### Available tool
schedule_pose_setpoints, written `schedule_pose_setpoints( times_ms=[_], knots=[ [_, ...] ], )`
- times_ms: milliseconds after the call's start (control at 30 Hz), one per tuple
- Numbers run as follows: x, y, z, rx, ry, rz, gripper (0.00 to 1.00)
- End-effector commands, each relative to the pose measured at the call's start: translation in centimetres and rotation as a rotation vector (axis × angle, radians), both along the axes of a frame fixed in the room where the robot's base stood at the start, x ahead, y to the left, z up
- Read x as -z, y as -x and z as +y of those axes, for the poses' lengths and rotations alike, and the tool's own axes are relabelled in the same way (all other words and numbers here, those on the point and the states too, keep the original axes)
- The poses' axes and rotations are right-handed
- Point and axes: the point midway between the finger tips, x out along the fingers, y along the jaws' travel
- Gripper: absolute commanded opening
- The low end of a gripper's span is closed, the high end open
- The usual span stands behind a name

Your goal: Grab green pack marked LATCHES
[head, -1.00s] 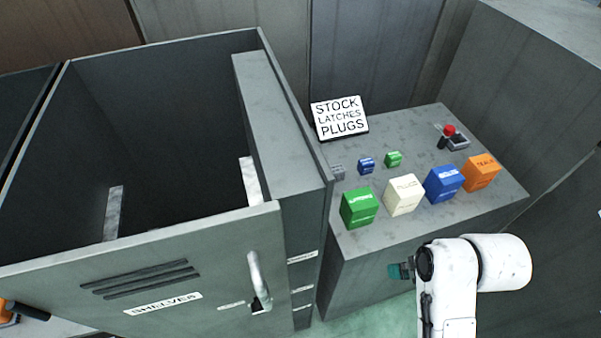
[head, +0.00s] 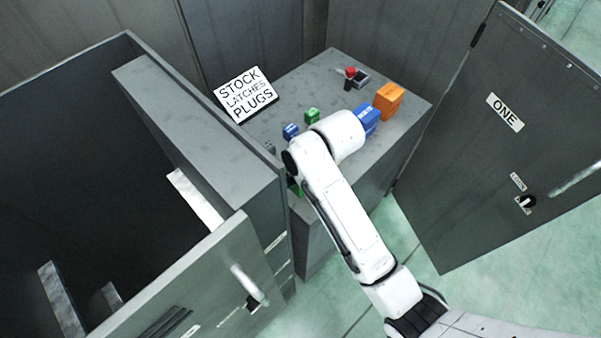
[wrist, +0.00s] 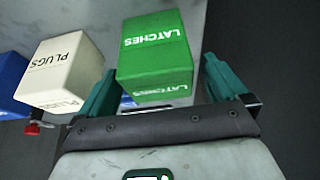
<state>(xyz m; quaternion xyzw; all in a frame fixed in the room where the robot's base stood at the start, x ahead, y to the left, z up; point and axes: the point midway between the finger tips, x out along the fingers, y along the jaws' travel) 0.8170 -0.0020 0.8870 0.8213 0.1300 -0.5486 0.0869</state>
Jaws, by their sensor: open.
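The green pack marked LATCHES (wrist: 155,50) fills the middle of the wrist view, its white lettering upside down. My gripper (wrist: 158,66) is open, with one teal finger on each side of the pack's near part. I cannot tell whether either finger touches it. In the head view only a sliver of the green pack (head: 295,188) shows at the counter's left front, below my arm. My white arm hides the rest of it there, and the gripper too.
A cream PLUGS pack (wrist: 62,68) stands close left in the wrist view. On the counter (head: 310,82) are a blue pack (head: 366,121), an orange pack (head: 389,100), small blue (head: 290,130) and green (head: 312,116) blocks, and a sign (head: 245,94). An open cabinet (head: 185,125) borders its left.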

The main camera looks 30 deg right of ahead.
Motion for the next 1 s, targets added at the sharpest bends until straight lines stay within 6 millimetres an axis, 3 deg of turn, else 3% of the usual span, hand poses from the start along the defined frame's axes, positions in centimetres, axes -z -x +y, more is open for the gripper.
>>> schedule_pose_setpoints(
  times_ms=[300, 567, 1000],
  knots=[
    [3.5, -1.5, 0.3, -0.001, 0.001, 0.001, 1.00],
    [3.6, -1.5, 0.3, 0.000, 0.000, 0.000, 1.00],
    [3.6, -1.5, 0.3, 0.000, 0.000, 0.000, 0.58]
  ],
)
